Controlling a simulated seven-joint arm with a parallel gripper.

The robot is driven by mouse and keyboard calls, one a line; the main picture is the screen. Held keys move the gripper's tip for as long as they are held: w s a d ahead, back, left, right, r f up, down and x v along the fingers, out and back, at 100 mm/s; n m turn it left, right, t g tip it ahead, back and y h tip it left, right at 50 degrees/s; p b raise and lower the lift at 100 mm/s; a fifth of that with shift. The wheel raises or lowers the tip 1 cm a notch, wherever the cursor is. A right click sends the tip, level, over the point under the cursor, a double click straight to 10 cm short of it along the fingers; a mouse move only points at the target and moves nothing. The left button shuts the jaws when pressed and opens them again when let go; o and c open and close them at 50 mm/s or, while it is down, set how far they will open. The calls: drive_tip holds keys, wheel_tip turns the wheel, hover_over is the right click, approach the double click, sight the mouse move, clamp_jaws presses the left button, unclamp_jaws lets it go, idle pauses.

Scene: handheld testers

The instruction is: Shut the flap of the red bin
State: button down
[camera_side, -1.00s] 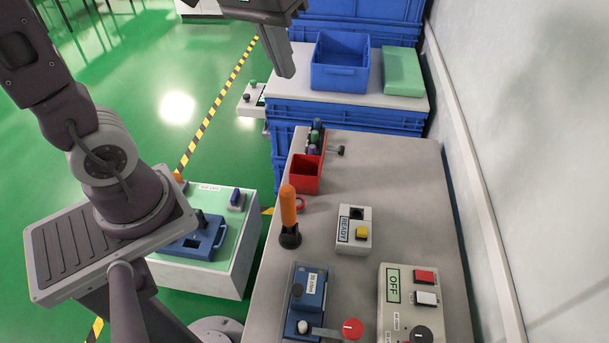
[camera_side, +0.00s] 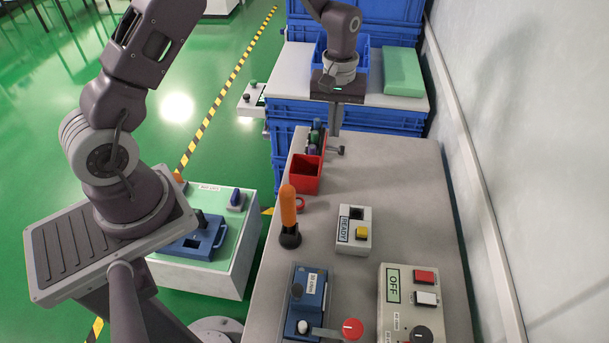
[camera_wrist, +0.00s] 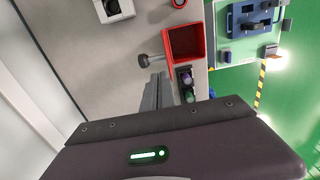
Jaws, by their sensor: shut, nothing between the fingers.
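The red bin (camera_side: 304,186) stands at the far left of the grey bench, its top open. It also shows in the wrist view (camera_wrist: 184,42), with its inside visible. A dark knob on a short stem (camera_side: 340,150) sticks out to the right, just behind the bin; it shows in the wrist view (camera_wrist: 145,60) too. I cannot clearly make out the flap's panel.
Several dark green and purple items (camera_side: 315,138) stand behind the bin. An orange-handled tool (camera_side: 288,207), a white READY box (camera_side: 354,238), a blue device (camera_side: 308,290) and an OFF panel (camera_side: 408,310) are nearer. A blue crate (camera_side: 322,60) is behind my gripper.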

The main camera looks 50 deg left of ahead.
drive_tip(key=shift+f, duration=0.75)
drive_tip(key=shift+s, duration=0.1)
drive_tip(key=shift+s+a+r, duration=0.15)
drive_tip(key=shift+s+a, duration=0.45)
drive_tip(key=shift+a, duration=0.05)
